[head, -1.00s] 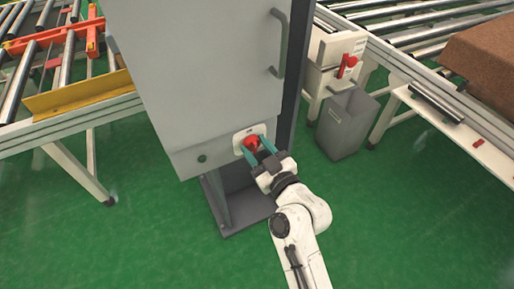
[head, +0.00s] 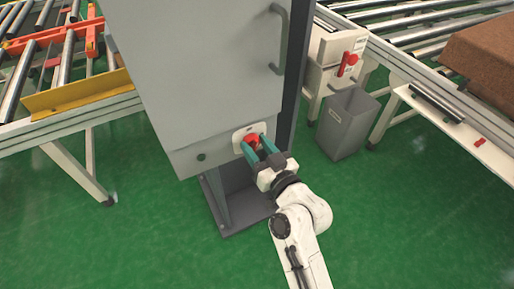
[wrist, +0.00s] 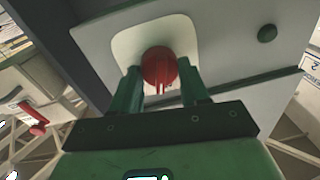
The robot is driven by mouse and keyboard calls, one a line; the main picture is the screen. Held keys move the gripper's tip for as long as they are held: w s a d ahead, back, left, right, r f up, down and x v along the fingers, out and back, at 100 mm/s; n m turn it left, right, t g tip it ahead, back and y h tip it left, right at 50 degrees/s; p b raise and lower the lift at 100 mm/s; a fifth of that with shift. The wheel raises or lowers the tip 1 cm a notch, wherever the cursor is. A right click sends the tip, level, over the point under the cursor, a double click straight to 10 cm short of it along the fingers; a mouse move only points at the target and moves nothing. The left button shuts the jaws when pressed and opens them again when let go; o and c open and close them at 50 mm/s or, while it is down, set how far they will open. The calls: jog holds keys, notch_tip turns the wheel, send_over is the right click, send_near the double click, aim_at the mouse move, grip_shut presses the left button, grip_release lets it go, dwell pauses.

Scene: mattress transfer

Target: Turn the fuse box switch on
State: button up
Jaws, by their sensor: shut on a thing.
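The fuse box (head: 205,75) is a tall grey cabinet on a dark stand in the head view. Its red switch (head: 253,140) sits on a white plate (head: 237,138) low on the front face. In the wrist view the round red switch (wrist: 160,66) lies between the two green fingers, with the white plate (wrist: 128,48) behind it. My gripper (head: 256,147) is shut on the switch, with one finger on each side. The fingers hide parts of the switch, and I cannot tell its setting.
A second red handle (head: 347,63) is on a pale box to the right. A grey bin (head: 346,125) stands below it. Roller conveyors flank the cabinet, and a brown block (head: 487,55) lies at the right. Green floor (head: 400,230) is open in front.

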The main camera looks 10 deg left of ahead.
jog(key=shift+f+m+t+h+p, duration=0.15)
jog(key=shift+m+p, duration=0.45)
jog(key=shift+m, duration=1.95)
jog(key=shift+m+t+h+p, duration=0.2)
jog(key=shift+m+p, duration=0.45)
jog(key=shift+m, duration=1.85)
jog(key=shift+f+m+t+y+p, duration=0.1)
jog(key=shift+m+t+p, duration=0.35)
jog(key=shift+m, duration=2.1)
jog(key=o, duration=1.1)
jog(key=shift+c, duration=0.2)
jog(key=shift+d, duration=0.1)
